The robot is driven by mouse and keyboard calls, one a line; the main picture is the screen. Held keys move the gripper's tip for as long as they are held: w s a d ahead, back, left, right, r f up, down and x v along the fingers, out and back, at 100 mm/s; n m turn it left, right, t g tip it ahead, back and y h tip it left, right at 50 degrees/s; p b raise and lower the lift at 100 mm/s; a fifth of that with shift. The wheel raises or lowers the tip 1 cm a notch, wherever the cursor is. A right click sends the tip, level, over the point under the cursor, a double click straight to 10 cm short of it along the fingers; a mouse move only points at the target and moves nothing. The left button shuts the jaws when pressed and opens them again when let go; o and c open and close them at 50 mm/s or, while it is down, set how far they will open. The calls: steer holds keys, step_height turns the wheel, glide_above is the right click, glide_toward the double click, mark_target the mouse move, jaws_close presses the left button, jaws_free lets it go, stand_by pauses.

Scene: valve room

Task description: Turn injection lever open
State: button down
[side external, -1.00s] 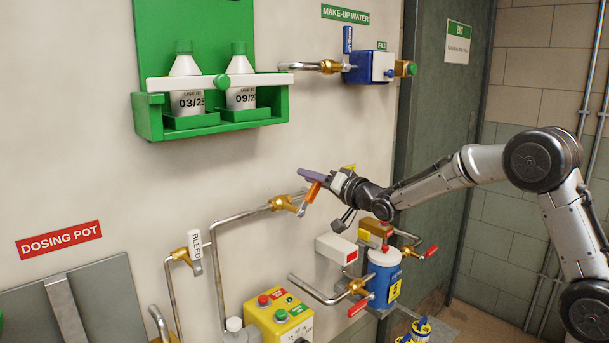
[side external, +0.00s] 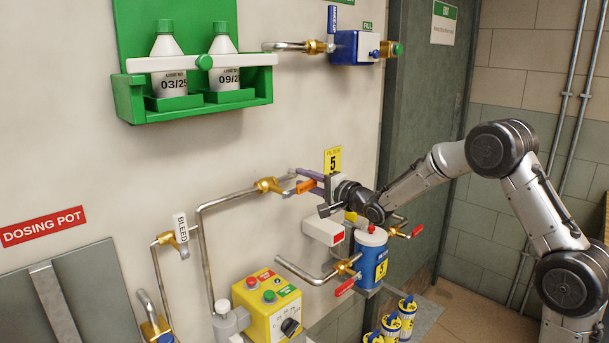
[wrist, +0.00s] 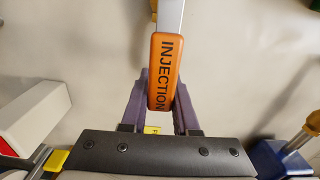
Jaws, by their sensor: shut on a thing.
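The injection lever (side external: 305,187) has an orange handle and sits by a brass valve (side external: 268,185) on a grey pipe at the middle of the side view. In the wrist view its handle (wrist: 165,72), lettered INJECTION, points toward my palm. My gripper (side external: 314,183) has purple fingers, one on each side of the handle, and is shut on it. In the side view the lever lies nearly level, roughly in line with the short pipe at the valve.
A white box (side external: 322,232) with a red face and a blue filter canister (side external: 370,260) with red levers are just below my gripper. The BLEED lever (side external: 181,236) and yellow button box (side external: 268,302) are lower left. The green bottle rack (side external: 195,95) is above; the wall between is clear.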

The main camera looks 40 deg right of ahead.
steer(key=shift+f+m, duration=0.3)
steer(key=shift+m, duration=0.1)
steer(key=c, duration=0.7)
jaws_free()
steer(key=shift+o, duration=0.2)
steer(key=s, duration=1.3)
steer(key=shift+s, duration=0.4)
steer(key=shift+a, duration=0.1)
